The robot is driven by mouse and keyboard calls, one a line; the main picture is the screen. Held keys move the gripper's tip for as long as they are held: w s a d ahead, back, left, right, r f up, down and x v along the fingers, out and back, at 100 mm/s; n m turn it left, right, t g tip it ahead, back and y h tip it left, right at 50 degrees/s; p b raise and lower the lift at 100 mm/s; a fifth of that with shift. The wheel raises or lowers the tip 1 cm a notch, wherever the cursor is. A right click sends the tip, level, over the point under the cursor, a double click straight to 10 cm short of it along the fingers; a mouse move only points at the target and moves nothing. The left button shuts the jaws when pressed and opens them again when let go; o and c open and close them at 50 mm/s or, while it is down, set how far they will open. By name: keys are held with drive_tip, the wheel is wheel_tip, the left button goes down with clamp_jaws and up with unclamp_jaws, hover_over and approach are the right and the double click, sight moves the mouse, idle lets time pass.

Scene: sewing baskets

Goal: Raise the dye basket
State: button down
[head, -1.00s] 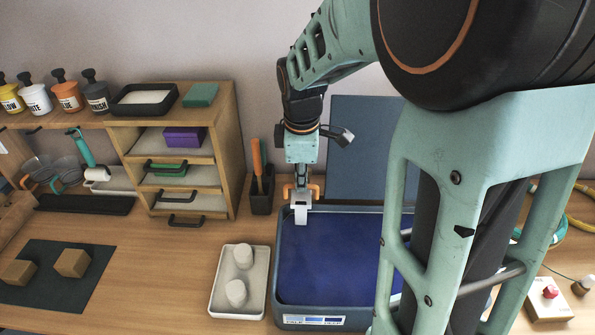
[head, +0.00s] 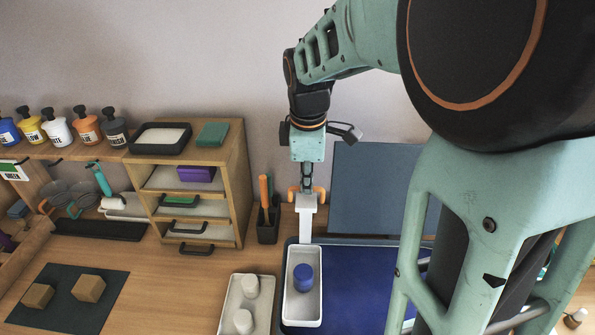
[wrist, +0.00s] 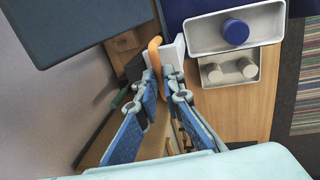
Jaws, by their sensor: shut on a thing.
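The dye basket (head: 302,322) is a white tray with a tall white handle (head: 305,222) at its far end. A blue cylinder (head: 303,277) stands in it. My gripper (head: 307,190) is shut on the top of the handle. The basket hangs level over the left part of the dye vat (head: 361,268), clear of the blue liquid.
A white tray (head: 231,300) with two pale cylinders stands left of the vat. A wooden drawer unit (head: 238,190) and a dark tool holder (head: 268,228) are behind it. A dark upright panel (head: 370,185) stands behind the vat. My arm hides the vat's right side.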

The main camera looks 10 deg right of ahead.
wheel_tip(320, 180, up, 2)
drive_tip(key=shift+r+p, duration=0.1)
drive_tip(key=shift+p, duration=0.2)
drive_tip(key=c, duration=2.3)
unclamp_jaws()
drive_tip(key=r, duration=0.3)
drive_tip(key=s+r, duration=0.1)
drive_tip(key=r, duration=0.3)
drive_tip(key=s+r, duration=0.1)
drive_tip(key=r, duration=0.3)
drive_tip(key=shift+s+a+r, duration=0.15)
drive_tip(key=shift+a+r, duration=0.1)
drive_tip(key=shift+a, duration=0.05)
